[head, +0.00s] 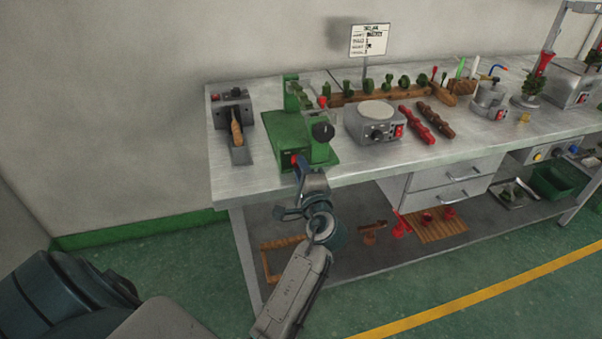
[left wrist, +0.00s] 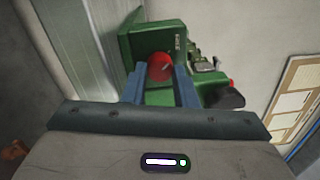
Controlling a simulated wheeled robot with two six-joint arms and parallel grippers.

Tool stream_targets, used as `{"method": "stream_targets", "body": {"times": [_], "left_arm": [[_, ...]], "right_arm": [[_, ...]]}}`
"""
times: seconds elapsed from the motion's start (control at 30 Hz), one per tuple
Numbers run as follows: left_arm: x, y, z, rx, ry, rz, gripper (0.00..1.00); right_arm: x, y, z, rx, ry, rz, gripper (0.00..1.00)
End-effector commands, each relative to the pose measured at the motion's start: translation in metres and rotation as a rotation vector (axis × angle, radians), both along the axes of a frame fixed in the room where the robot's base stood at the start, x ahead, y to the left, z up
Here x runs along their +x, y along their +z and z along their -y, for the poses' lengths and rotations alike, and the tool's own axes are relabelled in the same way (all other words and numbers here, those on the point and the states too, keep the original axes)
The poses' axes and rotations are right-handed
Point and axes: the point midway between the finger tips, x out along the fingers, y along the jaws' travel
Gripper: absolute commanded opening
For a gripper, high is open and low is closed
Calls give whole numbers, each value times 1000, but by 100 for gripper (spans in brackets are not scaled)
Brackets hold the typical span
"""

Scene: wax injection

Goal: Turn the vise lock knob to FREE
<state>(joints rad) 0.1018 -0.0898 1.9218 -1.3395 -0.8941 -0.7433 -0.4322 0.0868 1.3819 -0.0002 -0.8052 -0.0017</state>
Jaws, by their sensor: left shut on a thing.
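The green vise (head: 274,138) stands on the bench near its front edge, left of centre. A red knob (head: 294,159) sits low on its front side. In the left wrist view the red knob (left wrist: 160,66) lies between my blue-grey fingertips, with the green body (left wrist: 155,35) behind it. My left gripper (head: 299,164) is shut on this knob; its fingers hide the knob's sides. A small pale mark shows on the knob, but I cannot read any FREE label or tell its setting. A black knob (head: 323,131) is on the vise's right side. My right gripper is not in view.
A grey clamp device (head: 234,118) with a wooden handle stands left of the vise. A round-topped grey hotplate (head: 375,118) stands close on its right, then red and brown bars (head: 417,124). The lower shelf (head: 345,265) holds small red things and wooden frames.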

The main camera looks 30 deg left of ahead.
Motion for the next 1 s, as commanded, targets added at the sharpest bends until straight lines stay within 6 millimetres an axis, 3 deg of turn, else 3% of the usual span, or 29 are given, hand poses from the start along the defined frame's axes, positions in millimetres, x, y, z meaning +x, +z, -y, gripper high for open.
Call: {"method": "stream_targets", "body": {"times": [0.47, 0.5, 0.6, 1.0], "left_arm": [[1, 3, 0, -6, -2, 15, 3], [1, 3, 0, -6, -2, 15, 29], [1, 2, 0, -6, -1, 13, 47], [0, 3, 0, 11, 0, -12, 47]], "right_arm": [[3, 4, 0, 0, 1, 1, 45], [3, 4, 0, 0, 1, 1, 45], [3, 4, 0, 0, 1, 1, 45], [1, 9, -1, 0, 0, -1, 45]]}}
